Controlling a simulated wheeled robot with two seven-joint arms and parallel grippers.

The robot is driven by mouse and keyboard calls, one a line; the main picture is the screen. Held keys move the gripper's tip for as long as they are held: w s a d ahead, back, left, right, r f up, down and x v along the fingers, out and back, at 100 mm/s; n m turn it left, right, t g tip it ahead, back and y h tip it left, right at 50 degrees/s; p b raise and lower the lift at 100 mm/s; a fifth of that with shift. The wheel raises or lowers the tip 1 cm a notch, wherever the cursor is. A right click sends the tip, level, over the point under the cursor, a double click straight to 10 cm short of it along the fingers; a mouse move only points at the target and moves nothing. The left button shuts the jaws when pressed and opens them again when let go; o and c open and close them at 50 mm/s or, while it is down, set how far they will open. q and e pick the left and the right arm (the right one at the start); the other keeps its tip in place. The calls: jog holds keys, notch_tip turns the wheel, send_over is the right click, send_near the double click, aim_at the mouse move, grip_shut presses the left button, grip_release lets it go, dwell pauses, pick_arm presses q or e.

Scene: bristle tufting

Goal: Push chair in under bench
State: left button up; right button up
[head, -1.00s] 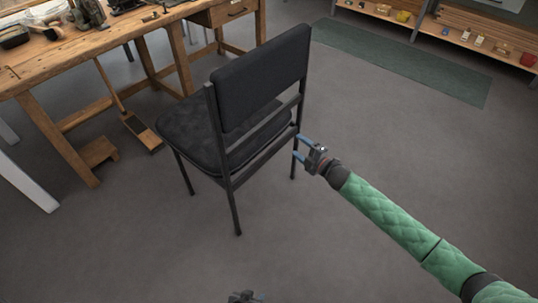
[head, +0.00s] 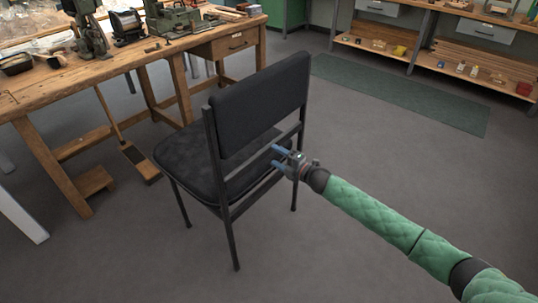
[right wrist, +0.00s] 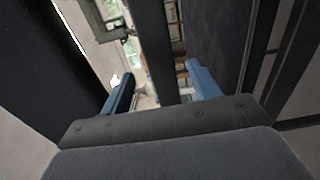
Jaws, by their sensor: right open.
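The chair (head: 258,105) is black, with a padded back and seat, and stands upright on the floor with its back toward me. The wooden bench (head: 60,89) is beyond it at the left, and the seat faces the bench with floor between. My right gripper (head: 276,156) is open at the chair's back rails, below the back pad. In the right wrist view a dark chair bar (right wrist: 155,50) shows between the two blue fingers (right wrist: 160,88); I cannot tell whether they touch it. My left gripper is not in view.
A brush (head: 140,160) and a wooden block (head: 93,182) are on the floor under the bench. Tools and machines crowd the bench top. A green mat (head: 400,92) lies before shelves (head: 470,72) at the back right. The floor right of the chair is clear.

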aim_at(269, 152)
jog(key=x, duration=0.5)
jog(key=shift+w+a+b, duration=0.25)
jog(key=shift+a+b, duration=0.1)
jog(key=shift+c, duration=0.2)
grip_shut()
